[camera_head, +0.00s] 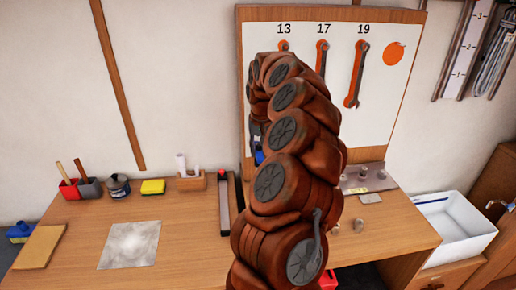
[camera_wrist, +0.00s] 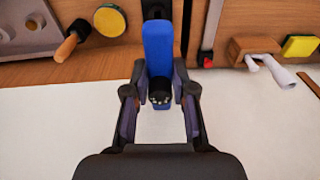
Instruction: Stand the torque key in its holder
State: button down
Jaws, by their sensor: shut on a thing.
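My gripper (camera_wrist: 160,90) is shut on a blue thing with a dark, studded end (camera_wrist: 158,55), which I take to be the torque key. The wrist view looks upside down, with the bench at the top and the pale wall or board below. In the head view my arm hides most of the gripper; only a bit of blue (camera_head: 258,156) shows at the arm's left edge. A grey metal plate with holes or posts (camera_head: 381,181) sits at the right of the bench, and also in the wrist view (camera_wrist: 28,28). I cannot tell which thing is the holder.
A dark tray (camera_head: 225,222) lies left of my arm. A tool board (camera_head: 370,110) rises behind.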

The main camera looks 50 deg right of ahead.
aim_at(258, 166)
jog(key=shift+f, duration=1.8)
jog(key=shift+w+f+b, duration=0.1)
jog(key=shift+f+b, duration=0.85)
jog(key=shift+f, duration=0.1)
jog(key=shift+b, duration=0.65)
jog(key=shift+a+r+b, duration=0.1)
jog(key=shift+a+b, duration=0.05)
jog(key=shift+b, duration=0.8)
jog(key=shift+f+b, duration=0.75)
jog(key=shift+f, duration=0.15)
jog(key=c, duration=1.1)
grip_release()
